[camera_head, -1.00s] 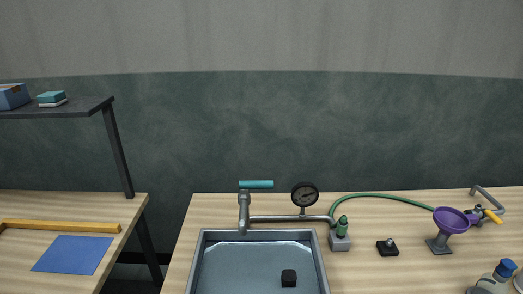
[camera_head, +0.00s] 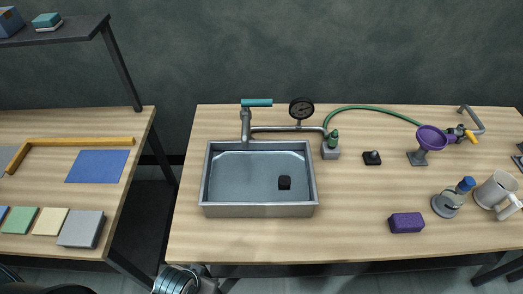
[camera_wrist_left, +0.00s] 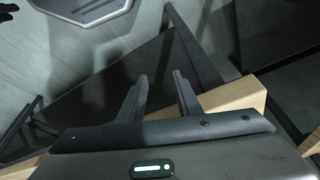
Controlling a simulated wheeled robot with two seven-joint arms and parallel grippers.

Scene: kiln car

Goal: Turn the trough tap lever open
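The tap lever (camera_head: 257,102) is a teal bar lying level across the top of the grey tap (camera_head: 246,128), reaching to the right in the head view. The tap stands at the back left edge of the metal trough (camera_head: 211,202). No tap or lever shows there. My right gripper is in neither view.
A pipe with a round gauge (camera_head: 301,108) stands right of the tap. A green bottle-like fitting (camera_head: 333,140), green hose (camera_head: 375,110), purple funnel (camera_head: 431,137), purple block (camera_head: 406,223) and mug (camera_head: 496,190) are further right. A shelf (camera_head: 60,33) overhangs the left table.

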